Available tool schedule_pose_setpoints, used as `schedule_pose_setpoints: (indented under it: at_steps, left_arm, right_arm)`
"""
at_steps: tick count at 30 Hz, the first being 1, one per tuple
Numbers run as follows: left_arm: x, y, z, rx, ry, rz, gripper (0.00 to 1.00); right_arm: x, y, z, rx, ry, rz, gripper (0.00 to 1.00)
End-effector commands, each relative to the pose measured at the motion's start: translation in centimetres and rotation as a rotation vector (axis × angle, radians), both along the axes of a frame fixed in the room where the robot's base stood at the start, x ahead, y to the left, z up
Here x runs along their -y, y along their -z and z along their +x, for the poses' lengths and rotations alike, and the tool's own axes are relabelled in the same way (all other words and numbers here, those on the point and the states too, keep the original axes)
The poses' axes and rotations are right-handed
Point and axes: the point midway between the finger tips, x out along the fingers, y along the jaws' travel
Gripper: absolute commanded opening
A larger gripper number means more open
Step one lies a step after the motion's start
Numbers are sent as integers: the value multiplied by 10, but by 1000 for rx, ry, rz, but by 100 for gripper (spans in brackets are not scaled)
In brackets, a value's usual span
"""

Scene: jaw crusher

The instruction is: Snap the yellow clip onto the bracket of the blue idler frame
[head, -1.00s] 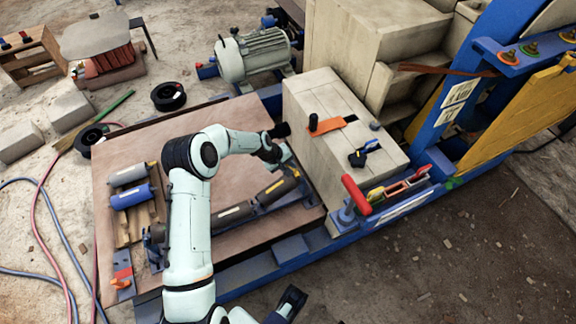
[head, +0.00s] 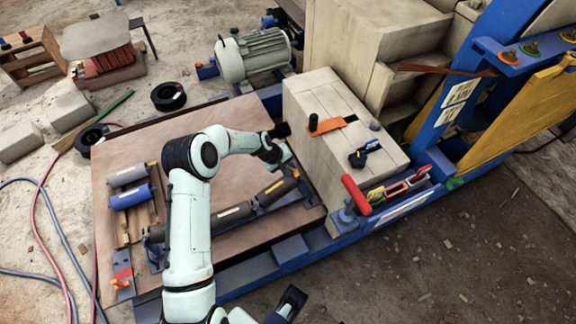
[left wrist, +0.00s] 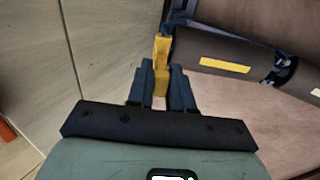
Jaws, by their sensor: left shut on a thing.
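My left gripper (head: 283,157) is at the far end of the blue idler frame (head: 305,188), beside the pale block. In the left wrist view its two dark fingers (left wrist: 162,88) are shut on the yellow clip (left wrist: 161,52), which sticks out past the fingertips. The clip's far end is right beside the frame's blue bracket (left wrist: 177,22), at the end of a dark roller (left wrist: 215,62). I cannot tell whether it is seated on the bracket. The head view does not show the clip clearly. My right gripper (head: 291,299) shows partly at the bottom edge; its opening is unclear.
The pale block (head: 318,92) stands close to my left gripper, with an orange-handled tool (head: 330,126) and a blue-black clamp (head: 364,152) on top. A red handle (head: 356,194) rises at the right. A grey and a blue roller (head: 131,196) lie at the table's left.

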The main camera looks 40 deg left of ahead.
Motion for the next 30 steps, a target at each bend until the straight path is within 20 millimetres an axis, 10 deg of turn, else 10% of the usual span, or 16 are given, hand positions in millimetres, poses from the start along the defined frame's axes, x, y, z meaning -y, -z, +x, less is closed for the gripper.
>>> schedule_pose_setpoints:
  at_steps: [30]
  left_arm:
    - [3, 14, 5, -1, -1, 0, 0]
  right_arm:
    - [1, 13, 0, -1, 2, -2, 43]
